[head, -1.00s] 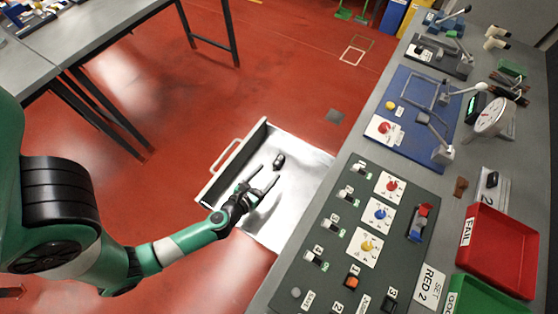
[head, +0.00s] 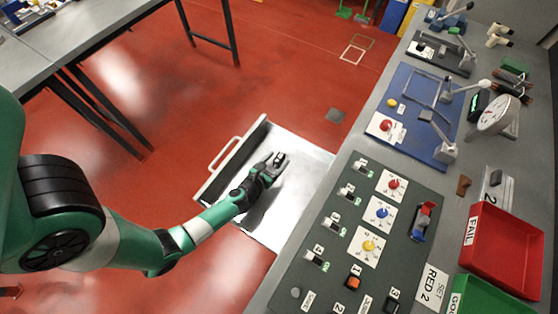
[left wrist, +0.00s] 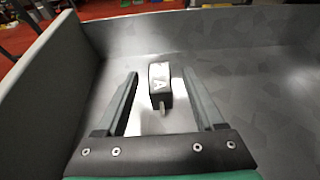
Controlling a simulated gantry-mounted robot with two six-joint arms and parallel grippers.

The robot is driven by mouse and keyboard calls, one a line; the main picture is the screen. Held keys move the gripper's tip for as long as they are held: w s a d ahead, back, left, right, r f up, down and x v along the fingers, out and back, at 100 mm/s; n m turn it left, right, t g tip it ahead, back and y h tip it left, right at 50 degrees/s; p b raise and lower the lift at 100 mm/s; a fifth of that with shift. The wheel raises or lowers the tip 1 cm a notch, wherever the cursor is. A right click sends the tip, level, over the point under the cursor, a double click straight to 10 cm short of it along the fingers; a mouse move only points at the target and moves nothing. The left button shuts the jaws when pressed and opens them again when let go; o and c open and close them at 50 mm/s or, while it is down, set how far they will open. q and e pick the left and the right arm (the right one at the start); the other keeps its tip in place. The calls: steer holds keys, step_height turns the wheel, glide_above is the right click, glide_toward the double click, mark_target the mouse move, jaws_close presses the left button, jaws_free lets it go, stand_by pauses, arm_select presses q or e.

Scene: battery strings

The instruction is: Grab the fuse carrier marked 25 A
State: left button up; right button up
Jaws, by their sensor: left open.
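A small black fuse carrier (left wrist: 160,84) with a white label lies in the open metal drawer (left wrist: 235,75). The letter A shows on its label; the rest of the marking cannot be read. My left gripper (left wrist: 161,82) is open, with one finger on each side of the carrier and a gap to it on both sides. In the head view my left gripper (head: 276,160) reaches down into the drawer (head: 313,166) and partly covers the carrier (head: 280,156). My right gripper is not in view.
The drawer's walls rise around the gripper, with its handle (head: 224,155) at the left. The workbench edge and a dark control panel (head: 335,250) with knobs and switches stand right of the drawer. A red FAIL tray (head: 500,250) sits farther right.

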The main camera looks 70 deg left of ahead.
mark_target(279, 158)
arm_select(q)
steer(key=shift+x, duration=0.95)
steer(key=shift+s, duration=0.1)
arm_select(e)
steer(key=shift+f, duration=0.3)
arm_select(q)
jaws_close()
step_height(279, 158, up, 10)
steer(key=p, duration=0.9)
steer(key=shift+r+p, duration=0.1)
steer(key=shift+p, duration=0.2)
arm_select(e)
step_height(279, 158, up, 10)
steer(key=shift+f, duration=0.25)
